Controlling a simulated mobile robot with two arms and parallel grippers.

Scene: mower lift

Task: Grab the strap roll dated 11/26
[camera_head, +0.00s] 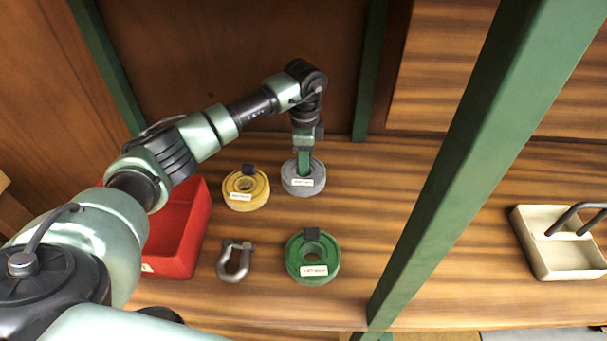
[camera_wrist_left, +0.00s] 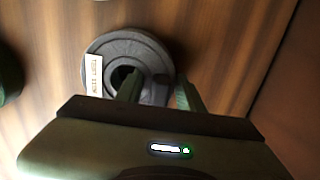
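A grey strap roll (camera_head: 303,182) lies flat on the wooden shelf, with a white label and a dark tab. It also shows in the left wrist view (camera_wrist_left: 112,52). My left gripper (camera_head: 304,164) points down over its far side. In the wrist view the fingers (camera_wrist_left: 159,92) stand apart on either side of the dark tab, one near the roll's hole; contact is unclear. A yellow roll (camera_head: 246,187) lies to its left and a green roll (camera_head: 326,262) nearer the front, each labelled. I cannot read the dates. My right gripper is out of view.
A red bin (camera_head: 193,241) stands left of the rolls, partly behind my left arm. A metal shackle (camera_head: 233,259) lies between it and the green roll. A green post (camera_head: 452,170) rises right of the rolls. A cream tray with a dark handle (camera_head: 551,262) sits beyond it.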

